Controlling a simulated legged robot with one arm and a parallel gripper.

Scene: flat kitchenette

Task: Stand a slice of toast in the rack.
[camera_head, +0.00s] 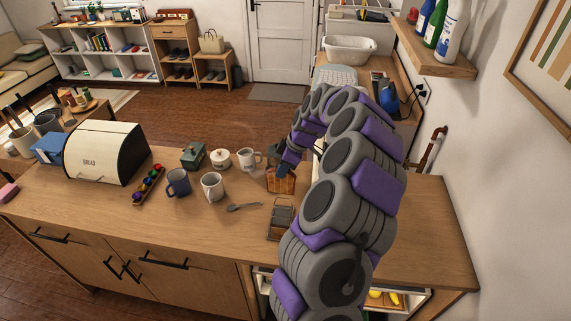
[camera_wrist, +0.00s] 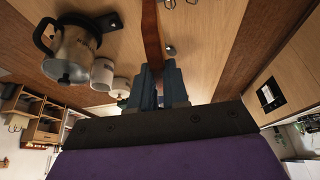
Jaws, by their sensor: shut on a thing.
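My gripper (camera_head: 284,171) is shut on a brown slice of toast (camera_head: 281,184), which hangs below the fingers over the counter. In the wrist view my gripper (camera_wrist: 157,80) has the toast (camera_wrist: 151,35) edge-on between its two fingers. The rack (camera_head: 281,219), a small wire-framed holder, stands on the counter nearer the front edge than the toast. The toast is apart from the rack in the head view.
A grey spoon (camera_head: 244,207) lies left of the rack. A white mug (camera_head: 212,187), a blue mug (camera_head: 178,184), a tray of coloured balls (camera_head: 148,184) and a bread box (camera_head: 104,153) stand further left. A metal pot (camera_wrist: 75,52) shows in the wrist view.

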